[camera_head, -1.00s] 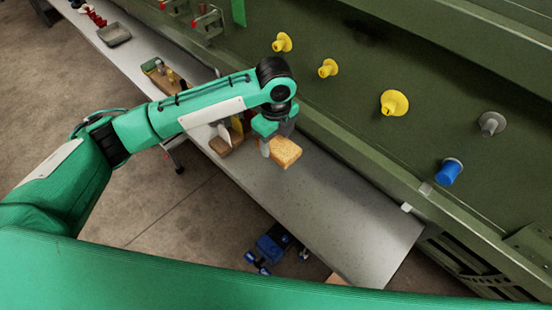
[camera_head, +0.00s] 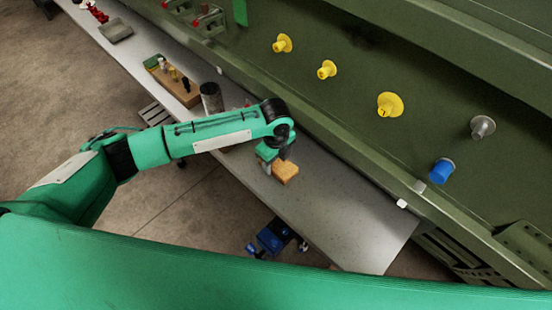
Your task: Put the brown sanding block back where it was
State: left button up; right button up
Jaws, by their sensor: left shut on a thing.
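The brown sanding block (camera_head: 286,173) is a small tan-brown block at the tip of my left gripper (camera_head: 276,164). The gripper points down and is shut on the block, low over the grey bench. I cannot tell whether the block touches the bench top. My left arm comes in from the left and hides part of the bench behind it. My right gripper is not in view.
The grey bench (camera_head: 350,225) is clear to the right of the block. A wooden holder (camera_head: 178,88) with several tools, a dark cylinder (camera_head: 211,98) and a grey tray (camera_head: 115,32) stand farther left. The green fuselage panel (camera_head: 350,100) with yellow, grey and blue fasteners rises behind.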

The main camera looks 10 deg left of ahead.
aim_at(276, 162)
pick_arm(q)
jog(key=o, duration=0.9)
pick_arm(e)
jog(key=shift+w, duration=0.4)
pick_arm(q)
notch_tip(276, 162, up, 12)
jog(key=b, duration=0.4)
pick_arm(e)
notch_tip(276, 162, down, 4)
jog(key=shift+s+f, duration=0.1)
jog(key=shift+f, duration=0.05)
